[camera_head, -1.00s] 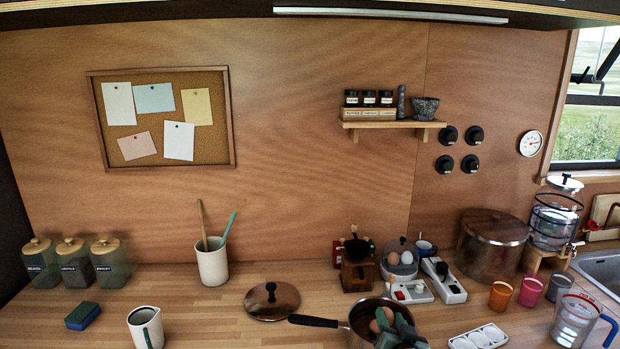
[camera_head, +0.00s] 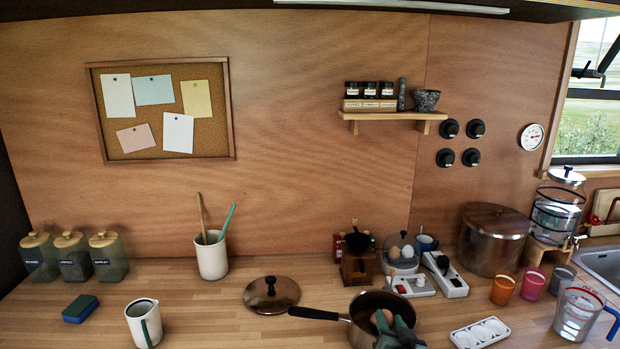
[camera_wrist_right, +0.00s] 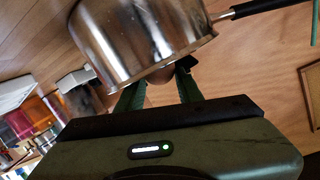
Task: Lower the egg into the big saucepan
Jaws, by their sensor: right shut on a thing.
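The big saucepan (camera_head: 359,331) stands on the counter at the lower middle of the head view, its black handle pointing left. My right gripper (camera_head: 392,328) is shut on a brown egg (camera_head: 381,318), which overlaps the saucepan's opening in this view. In the right wrist view the metal saucepan (camera_wrist_right: 140,35) fills the top. The egg (camera_wrist_right: 160,76) shows partly between the green fingertips of my right gripper (camera_wrist_right: 160,80), by the saucepan's edge. I cannot tell whether the egg touches the pan. My left gripper is not in view.
A lid (camera_head: 271,295) lies left of the saucepan. A coffee grinder (camera_head: 357,262) and an egg cooker (camera_head: 402,262) with eggs stand behind it. A white tray (camera_head: 479,334) lies to the right, near a measuring jug (camera_head: 575,316). Counter left of the lid has free room.

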